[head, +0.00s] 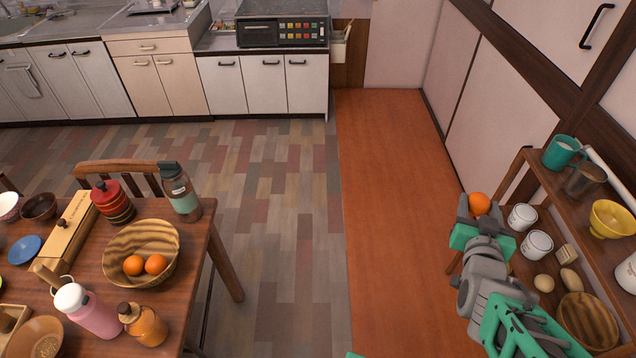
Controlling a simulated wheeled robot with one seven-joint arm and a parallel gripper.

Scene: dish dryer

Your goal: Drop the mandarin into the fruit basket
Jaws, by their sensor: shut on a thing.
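A mandarin (480,203) is held at the tip of my gripper (478,212), on the right of the head view, in front of the wooden shelf rack. The gripper is shut on it, and its fingers hide the lower part of the fruit. The likely fruit basket is a round striped wooden bowl (142,232) on the dining table at the left, with two mandarins (145,265) in it. My gripper is far to the right of this bowl, with open floor between them.
The table (205,225) also bears a dark bottle (181,192), a red striped jar (113,202), a pink bottle (88,311) and an orange jar (143,324). The rack (525,165) holds white cups (537,244), a teal mug (562,152) and a yellow bowl (612,219). The orange-brown floor strip (385,200) is clear.

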